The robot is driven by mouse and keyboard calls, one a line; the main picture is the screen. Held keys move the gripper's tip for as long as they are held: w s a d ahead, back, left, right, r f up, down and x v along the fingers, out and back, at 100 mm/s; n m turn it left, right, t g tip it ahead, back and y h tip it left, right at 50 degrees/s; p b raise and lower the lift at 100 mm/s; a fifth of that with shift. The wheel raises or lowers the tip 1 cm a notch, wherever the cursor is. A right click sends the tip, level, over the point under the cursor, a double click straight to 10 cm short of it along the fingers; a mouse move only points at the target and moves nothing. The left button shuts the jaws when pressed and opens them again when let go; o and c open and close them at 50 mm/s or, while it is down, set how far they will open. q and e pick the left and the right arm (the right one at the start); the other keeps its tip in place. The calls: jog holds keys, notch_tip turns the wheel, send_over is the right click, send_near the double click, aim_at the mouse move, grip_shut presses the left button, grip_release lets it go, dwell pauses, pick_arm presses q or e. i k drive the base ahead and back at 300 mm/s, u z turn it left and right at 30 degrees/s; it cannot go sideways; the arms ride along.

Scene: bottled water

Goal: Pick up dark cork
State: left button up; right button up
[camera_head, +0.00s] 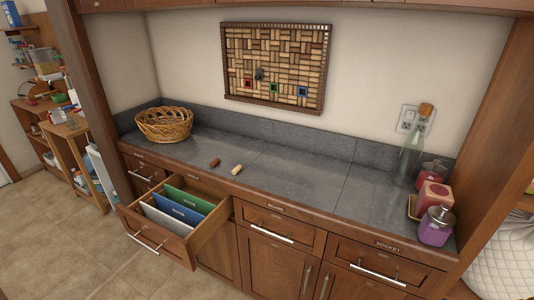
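A small dark brown cork (215,162) lies on the grey counter, left of the middle. A light tan cork (237,169) lies close to its right, apart from it. No gripper or arm of mine shows in the head view.
A wicker basket (164,124) stands on the counter's left end. An open drawer (215,225) with folders juts out below the corks. A glass bottle (409,158) and jars (436,225) stand at the right end. The counter's middle (300,180) is clear.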

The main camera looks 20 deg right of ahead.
aim_at(212, 165)
jog(key=z, duration=0.7)
jog(key=i, duration=0.9)
jog(key=z, duration=0.4)
